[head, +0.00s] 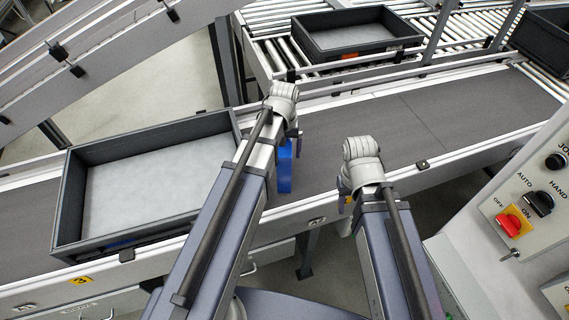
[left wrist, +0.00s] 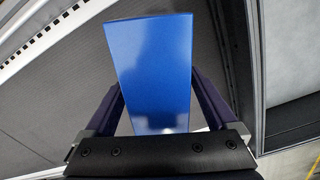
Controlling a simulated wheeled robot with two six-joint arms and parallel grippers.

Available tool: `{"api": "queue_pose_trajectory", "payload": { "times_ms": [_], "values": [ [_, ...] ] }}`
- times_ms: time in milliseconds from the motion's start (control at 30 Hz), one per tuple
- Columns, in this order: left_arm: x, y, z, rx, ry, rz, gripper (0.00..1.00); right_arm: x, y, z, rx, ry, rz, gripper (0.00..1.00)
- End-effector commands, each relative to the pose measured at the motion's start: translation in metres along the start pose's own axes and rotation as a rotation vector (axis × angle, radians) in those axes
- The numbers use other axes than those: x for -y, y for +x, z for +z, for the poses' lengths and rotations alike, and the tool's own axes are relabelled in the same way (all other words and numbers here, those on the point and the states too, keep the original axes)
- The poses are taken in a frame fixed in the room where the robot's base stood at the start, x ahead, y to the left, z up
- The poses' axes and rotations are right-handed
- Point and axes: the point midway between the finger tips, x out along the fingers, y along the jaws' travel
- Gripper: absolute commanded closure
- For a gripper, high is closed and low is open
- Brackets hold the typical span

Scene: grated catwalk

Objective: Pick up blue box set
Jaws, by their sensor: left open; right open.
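A blue box (head: 285,166) stands upright on the dark conveyor belt (head: 330,138), partly hidden behind my left arm. In the left wrist view the blue box (left wrist: 152,70) fills the middle, between the two fingers of my left gripper (left wrist: 160,98). My left gripper is open around it, one finger on each side; I cannot tell whether they touch it. In the head view my left gripper is mostly hidden by its own wrist. My right gripper (head: 345,203) is open near the conveyor's front edge, right of the box, with nothing seen in it.
A black-rimmed tray (head: 68,200) with a grey floor sits on the belt at the left; a bit of blue shows at its front side. Another black tray (head: 405,42) stands on rollers behind. A control panel (head: 520,205) with switches is at the right. The belt's right part is clear.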

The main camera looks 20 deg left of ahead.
Motion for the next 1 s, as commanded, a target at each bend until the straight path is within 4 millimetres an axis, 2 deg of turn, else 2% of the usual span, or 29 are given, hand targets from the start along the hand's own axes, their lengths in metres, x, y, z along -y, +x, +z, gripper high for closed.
{"api": "queue_pose_trajectory", "payload": {
  "times_ms": [200,1000],
  "values": [
    [-0.0001,-0.0010,0.0001,0.000,0.000,0.000,0.11,-0.0001,-0.0010,0.0001,0.000,0.000,0.000,0.50],
    [0.0000,-0.0009,0.0001,0.000,0.000,0.000,1.00,-0.0001,-0.0009,0.0001,0.000,0.000,0.000,0.50]
  ]
}}
